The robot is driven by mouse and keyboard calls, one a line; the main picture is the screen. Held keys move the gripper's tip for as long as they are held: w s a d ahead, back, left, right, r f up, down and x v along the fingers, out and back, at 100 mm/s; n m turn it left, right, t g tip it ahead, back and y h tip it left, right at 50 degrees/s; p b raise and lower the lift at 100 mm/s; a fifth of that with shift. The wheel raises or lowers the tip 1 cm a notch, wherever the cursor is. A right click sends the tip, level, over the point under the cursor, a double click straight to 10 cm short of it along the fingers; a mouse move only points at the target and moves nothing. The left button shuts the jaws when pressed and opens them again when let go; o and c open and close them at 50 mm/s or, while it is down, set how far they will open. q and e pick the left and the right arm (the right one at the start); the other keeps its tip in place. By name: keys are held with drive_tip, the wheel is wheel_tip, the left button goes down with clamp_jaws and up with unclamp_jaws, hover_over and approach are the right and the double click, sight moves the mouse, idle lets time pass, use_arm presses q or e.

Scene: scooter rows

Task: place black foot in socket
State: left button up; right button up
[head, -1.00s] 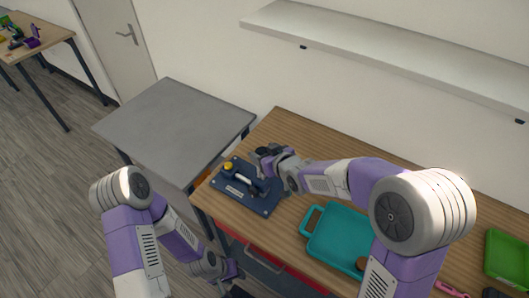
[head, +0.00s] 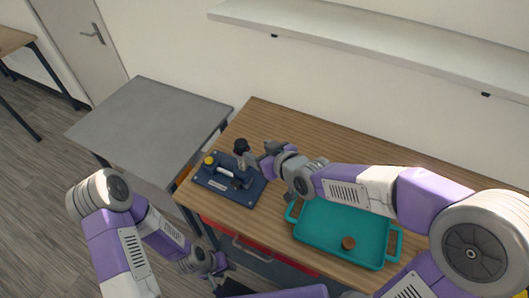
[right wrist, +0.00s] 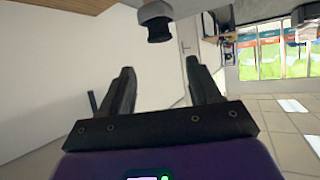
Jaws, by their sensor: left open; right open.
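The black foot (head: 240,145) sits upright at the top of a short grey post (head: 244,160) at the back edge of the navy fixture board (head: 218,192). How deep it sits in the socket cannot be told. It also shows in the right wrist view (right wrist: 159,28), upside down, beyond the fingertips and not between them. My right gripper (head: 257,161) is open and empty just right of the foot. Its two fingers are apart in the right wrist view (right wrist: 160,85). My left gripper (head: 222,279) is open, low in front of the table's front edge.
The board also carries a yellow knob (head: 209,160) and a grey bar. A grey table (head: 150,115) stands at left. A white shelf (head: 380,45) hangs on the wall.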

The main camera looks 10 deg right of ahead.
drive_tip(key=shift+v, duration=1)
